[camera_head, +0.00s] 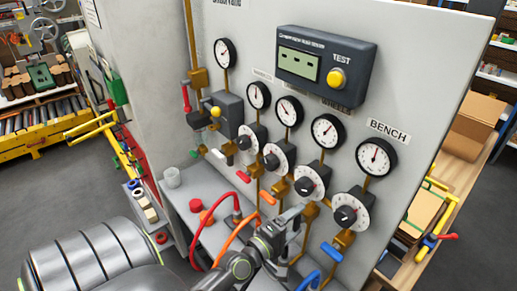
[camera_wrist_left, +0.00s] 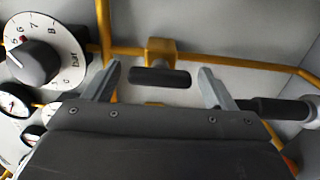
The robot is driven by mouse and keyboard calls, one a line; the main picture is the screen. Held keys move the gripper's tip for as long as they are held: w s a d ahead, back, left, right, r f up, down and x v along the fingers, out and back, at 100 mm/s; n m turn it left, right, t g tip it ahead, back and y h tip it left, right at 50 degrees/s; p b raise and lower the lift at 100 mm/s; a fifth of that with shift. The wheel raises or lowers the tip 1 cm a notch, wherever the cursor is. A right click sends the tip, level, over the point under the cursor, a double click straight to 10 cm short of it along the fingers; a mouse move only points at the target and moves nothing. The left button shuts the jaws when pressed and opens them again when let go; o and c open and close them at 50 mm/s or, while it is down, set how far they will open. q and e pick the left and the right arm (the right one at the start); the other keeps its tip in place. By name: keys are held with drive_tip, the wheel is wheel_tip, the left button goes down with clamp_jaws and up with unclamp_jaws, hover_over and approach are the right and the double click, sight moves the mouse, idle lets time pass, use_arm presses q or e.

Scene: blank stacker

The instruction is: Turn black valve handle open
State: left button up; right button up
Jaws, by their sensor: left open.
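The black valve handle (camera_wrist_left: 160,77) shows in the left wrist view, on a brass valve body (camera_wrist_left: 161,51) joined to yellow pipe. It lies crosswise in that picture. My left gripper (camera_head: 290,222) is open in front of the panel, below the row of dials. In the left wrist view its two fingers stand to either side of the black handle, with gaps between. I cannot tell whether the handle is deep enough to lie between the fingertips. In the head view I cannot make out the black handle clearly near my gripper. My right gripper is not in view.
A dial with a black knob (camera_wrist_left: 34,62) is left in the wrist view; a black cylinder (camera_wrist_left: 270,107) is right. Gauges, a TEST box (camera_head: 325,60) and other handles, including a blue one (camera_head: 332,252), crowd the panel. Red (camera_head: 202,225) and orange hoses curve beside my arm.

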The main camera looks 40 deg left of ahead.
use_arm(q)
drive_tip(key=s+a+b, duration=0.1)
drive_tip(key=s+b, duration=0.7)
drive_tip(key=s, duration=0.9)
drive_tip(key=shift+a, duration=0.2)
drive_tip(key=shift+d, duration=0.1)
